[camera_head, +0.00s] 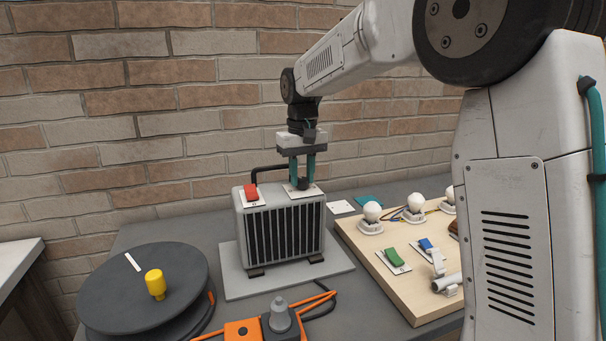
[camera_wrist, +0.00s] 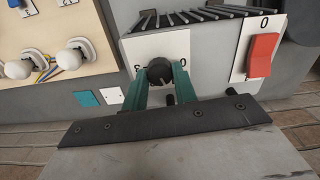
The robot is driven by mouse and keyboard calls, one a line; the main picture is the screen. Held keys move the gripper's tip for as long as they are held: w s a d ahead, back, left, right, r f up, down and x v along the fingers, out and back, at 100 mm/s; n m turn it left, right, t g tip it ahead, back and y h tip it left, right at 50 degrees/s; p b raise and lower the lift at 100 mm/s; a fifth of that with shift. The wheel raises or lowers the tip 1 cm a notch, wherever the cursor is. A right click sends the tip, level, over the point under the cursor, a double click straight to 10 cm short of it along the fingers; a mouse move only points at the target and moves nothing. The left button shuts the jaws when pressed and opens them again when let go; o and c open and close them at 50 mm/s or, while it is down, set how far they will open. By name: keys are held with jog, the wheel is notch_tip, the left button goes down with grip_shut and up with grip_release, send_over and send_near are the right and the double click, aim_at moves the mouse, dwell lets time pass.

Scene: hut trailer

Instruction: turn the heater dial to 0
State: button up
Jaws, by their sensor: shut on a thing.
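The heater (camera_head: 240,224) is a grey box with a black grille, standing on a grey plate. Its small black dial (camera_wrist: 159,71) sits on a white card (camera_wrist: 178,45) on the heater's top. A short light mark shows on the dial, but I cannot read which number it points to. My gripper (camera_head: 303,176) comes down from above, and its two teal fingers are closed around the dial. It also shows in the wrist view (camera_wrist: 158,78), one finger on each side of the dial. The fingers partly hide the card.
A red rocker switch (camera_head: 251,191) sits beside the dial on the heater. A wooden board (camera_head: 405,297) with bulbs and switches stands at right. A dark reel (camera_head: 190,268) with a yellow knob (camera_head: 155,283) is at left. An orange cable and socket (camera_head: 243,331) lie in front.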

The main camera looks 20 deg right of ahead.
aim_at(302, 179)
jog(key=n, duration=1.3)
jog(key=shift+n, duration=0.4)
dwell(0.4)
jog(key=o, duration=1)
notch_tip(302, 179, up, 8)
jog(key=shift+f, duration=0.1)
